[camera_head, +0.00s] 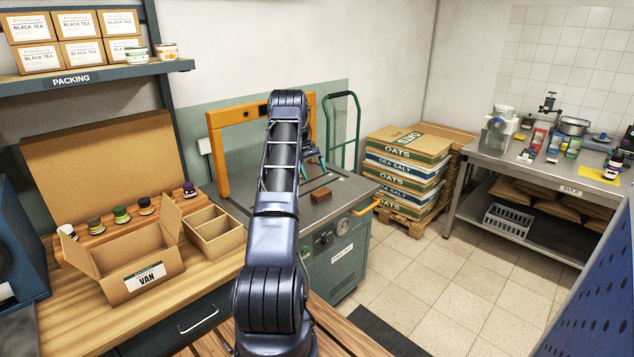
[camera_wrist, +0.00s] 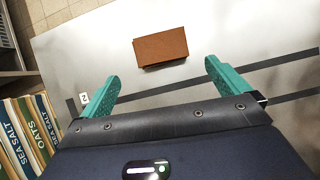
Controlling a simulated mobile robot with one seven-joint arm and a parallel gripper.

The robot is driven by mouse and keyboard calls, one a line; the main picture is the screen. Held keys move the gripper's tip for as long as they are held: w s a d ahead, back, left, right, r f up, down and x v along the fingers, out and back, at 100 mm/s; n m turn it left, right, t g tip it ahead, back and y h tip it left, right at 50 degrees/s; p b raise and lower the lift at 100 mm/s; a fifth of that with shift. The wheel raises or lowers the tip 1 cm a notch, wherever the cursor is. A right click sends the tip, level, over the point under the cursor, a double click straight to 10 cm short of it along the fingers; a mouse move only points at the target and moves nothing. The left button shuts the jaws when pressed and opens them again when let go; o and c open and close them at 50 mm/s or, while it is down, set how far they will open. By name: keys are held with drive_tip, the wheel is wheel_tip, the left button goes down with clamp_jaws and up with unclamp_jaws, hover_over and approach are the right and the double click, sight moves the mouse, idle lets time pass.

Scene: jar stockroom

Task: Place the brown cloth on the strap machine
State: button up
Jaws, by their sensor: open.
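The brown cloth (camera_head: 321,194), a small folded block, lies flat on the grey top of the strap machine (camera_head: 350,188). The machine has an orange arch and a green-grey body. In the wrist view the brown cloth (camera_wrist: 161,49) lies just beyond my fingertips, on the machine's top (camera_wrist: 230,40) near a dark strap slot. My gripper (camera_wrist: 162,74) is open, its two teal fingers apart with nothing between them. The cloth is clear of both fingers. In the head view my arm hides part of the arch and most of my gripper.
Left of the machine, a bench (camera_head: 70,312) holds an open VAN box (camera_head: 147,275), a divided box (camera_head: 215,235) and several jars. A steel table (camera_head: 500,160) with equipment is at the far right. Tiled floor lies between.

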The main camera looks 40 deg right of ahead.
drive_tip(key=w+a+r+t+h, duration=0.1)
drive_tip(key=w+a+r, duration=0.2)
drive_tip(key=a+r, duration=0.55)
drive_tip(key=w+a+r+t, duration=0.1)
drive_tip(key=w+a+r, duration=0.1)
drive_tip(key=a+r, duration=0.7)
drive_tip(key=s+a+r+t+h, duration=0.1)
drive_tip(key=s+a+r, duration=0.1)
drive_tip(key=a+r, duration=0.6)
drive_tip(key=s+a+r+t, duration=0.25)
drive_tip(key=a+r, duration=0.35)
drive_tip(key=a, duration=0.5)
drive_tip(key=s+a+r+t, duration=0.1)
drive_tip(key=s+a+r, duration=0.1)
drive_tip(key=s+a, duration=0.6)
drive_tip(key=s+a+r+t, duration=0.1)
drive_tip(key=s+a+r, duration=0.1)
drive_tip(key=s+a, duration=0.65)
drive_tip(key=s+a+f+t, duration=0.1)
drive_tip(key=s+a+f, duration=0.1)
drive_tip(key=s+a, duration=0.4)
drive_tip(key=s+a+f+t+y, duration=0.1)
drive_tip(key=s+a+f+t, duration=0.1)
drive_tip(key=s+a, duration=0.4)
drive_tip(key=s+f, duration=0.1)
drive_tip(key=s, duration=0.1)
drive_tip(key=shift+s+a+f+n+y, duration=0.2)
drive_tip(key=shift+s+f+n+y, duration=0.1)
drive_tip(key=shift+s+n, duration=0.1)
